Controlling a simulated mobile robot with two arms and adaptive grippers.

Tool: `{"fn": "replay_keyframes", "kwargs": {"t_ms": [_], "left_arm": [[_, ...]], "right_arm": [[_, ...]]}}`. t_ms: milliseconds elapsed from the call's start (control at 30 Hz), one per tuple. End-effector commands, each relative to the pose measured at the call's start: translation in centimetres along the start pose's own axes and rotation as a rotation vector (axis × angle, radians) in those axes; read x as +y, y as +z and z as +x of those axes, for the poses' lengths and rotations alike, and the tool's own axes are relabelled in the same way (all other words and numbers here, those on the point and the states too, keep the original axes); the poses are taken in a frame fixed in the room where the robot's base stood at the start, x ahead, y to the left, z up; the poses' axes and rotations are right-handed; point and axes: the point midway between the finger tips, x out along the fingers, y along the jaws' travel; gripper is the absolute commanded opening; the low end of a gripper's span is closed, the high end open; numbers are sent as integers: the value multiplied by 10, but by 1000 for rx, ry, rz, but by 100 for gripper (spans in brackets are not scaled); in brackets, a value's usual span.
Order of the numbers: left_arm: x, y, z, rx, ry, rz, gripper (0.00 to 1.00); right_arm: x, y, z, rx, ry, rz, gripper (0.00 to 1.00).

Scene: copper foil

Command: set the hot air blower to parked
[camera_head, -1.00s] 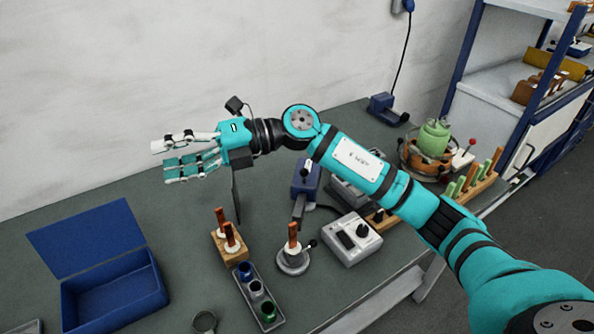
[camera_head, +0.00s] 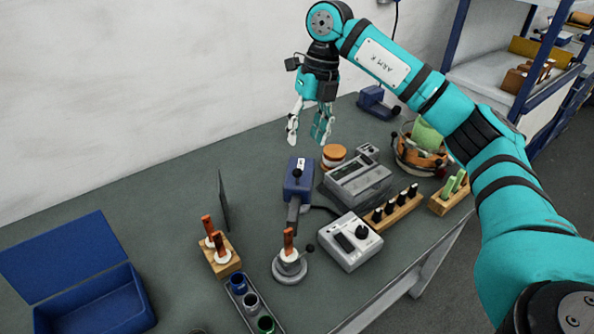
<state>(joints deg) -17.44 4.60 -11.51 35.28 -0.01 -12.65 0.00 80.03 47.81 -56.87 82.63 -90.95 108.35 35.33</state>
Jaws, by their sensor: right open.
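The lever's exact setting is too small to read. My left gripper is not in view.
A grey box with a black knob (camera_head: 350,240) and a larger grey unit (camera_head: 357,182) stand right of the blower. An open blue box (camera_head: 95,300) sits far left.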

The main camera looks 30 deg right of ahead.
Motion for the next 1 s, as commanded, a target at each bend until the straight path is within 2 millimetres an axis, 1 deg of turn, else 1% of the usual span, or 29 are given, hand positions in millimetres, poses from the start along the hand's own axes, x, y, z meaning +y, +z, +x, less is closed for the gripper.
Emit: {"fn": "replay_keyframes", "kwargs": {"t_ms": [33,100,300,500,667,933,967,1000], "left_arm": [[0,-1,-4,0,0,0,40],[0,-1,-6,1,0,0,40],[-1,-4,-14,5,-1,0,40],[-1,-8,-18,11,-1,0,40],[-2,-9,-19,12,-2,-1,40],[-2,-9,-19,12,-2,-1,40],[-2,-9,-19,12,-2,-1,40],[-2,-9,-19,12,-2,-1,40]], "right_arm": [[0,-1,11,4,-1,1,45],[0,-1,26,4,-1,0,45],[0,-1,68,3,0,0,45],[1,0,96,1,1,0,45],[1,0,106,0,1,0,45],[1,0,108,-1,1,-1,45],[1,0,108,-1,1,-1,43],[1,0,108,-1,1,-1,37]]}}
